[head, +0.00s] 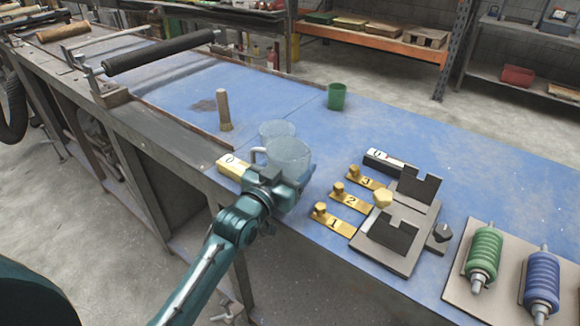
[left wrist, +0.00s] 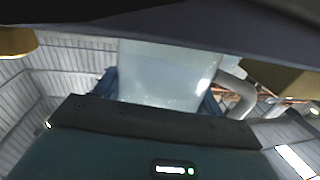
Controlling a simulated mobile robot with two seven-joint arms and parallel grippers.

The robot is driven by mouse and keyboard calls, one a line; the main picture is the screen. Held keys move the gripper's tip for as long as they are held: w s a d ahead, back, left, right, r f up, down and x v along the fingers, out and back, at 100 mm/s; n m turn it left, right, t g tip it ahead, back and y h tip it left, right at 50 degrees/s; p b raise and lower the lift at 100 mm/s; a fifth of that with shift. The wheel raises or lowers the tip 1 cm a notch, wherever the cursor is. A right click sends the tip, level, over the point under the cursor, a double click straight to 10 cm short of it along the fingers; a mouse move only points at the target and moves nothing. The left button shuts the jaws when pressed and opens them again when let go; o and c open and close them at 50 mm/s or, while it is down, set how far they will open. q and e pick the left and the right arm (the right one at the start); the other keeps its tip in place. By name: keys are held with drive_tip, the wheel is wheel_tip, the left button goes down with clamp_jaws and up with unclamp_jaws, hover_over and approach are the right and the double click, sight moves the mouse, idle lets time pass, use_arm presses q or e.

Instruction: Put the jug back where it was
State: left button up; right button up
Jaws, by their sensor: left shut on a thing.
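The jug (head: 288,153) is clear and pale, with a light handle on its left side in the head view. My left gripper (head: 285,182) is shut on it near the front edge of the blue bench. In the left wrist view the jug (left wrist: 168,75) fills the middle, with its curved handle to the right; the gripper hides part of it. I cannot tell whether it touches the bench. A pale, see-through round shape (head: 278,130) shows just behind the jug; I cannot tell whether it is a separate thing. My right gripper is not in view.
A yellow block marked 0 (head: 232,165) lies left of the jug. A wooden-handled brush (head: 224,110) stands behind, and a green cup (head: 336,96) farther back. Numbered brass plates (head: 350,197) and a grey fixture (head: 400,235) lie right. The bench between brush and cup is clear.

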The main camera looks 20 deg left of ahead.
use_arm(q)
drive_tip(key=shift+f, duration=0.15)
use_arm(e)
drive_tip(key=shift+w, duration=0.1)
use_arm(q)
drive_tip(key=o, duration=1.2)
drive_tip(key=shift+s, duration=0.35)
drive_tip(key=b+v, duration=0.1)
drive_tip(key=v, duration=1)
drive_tip(key=s+d+f+g, duration=0.1)
drive_tip(key=s+f+g, duration=0.1)
drive_tip(key=s+f, duration=0.2)
drive_tip(key=s+d+f+g, duration=0.2)
drive_tip(key=s+f, duration=0.3)
drive_tip(key=f, duration=0.4)
drive_tip(key=s+d+f+g, duration=0.2)
drive_tip(key=s+f, duration=0.3)
drive_tip(key=f, duration=0.1)
drive_tip(key=shift+f+g, duration=0.3)
drive_tip(key=shift+f, duration=0.1)
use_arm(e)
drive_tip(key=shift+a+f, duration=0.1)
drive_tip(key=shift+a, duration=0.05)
use_arm(q)
drive_tip(key=shift+r, duration=0.1)
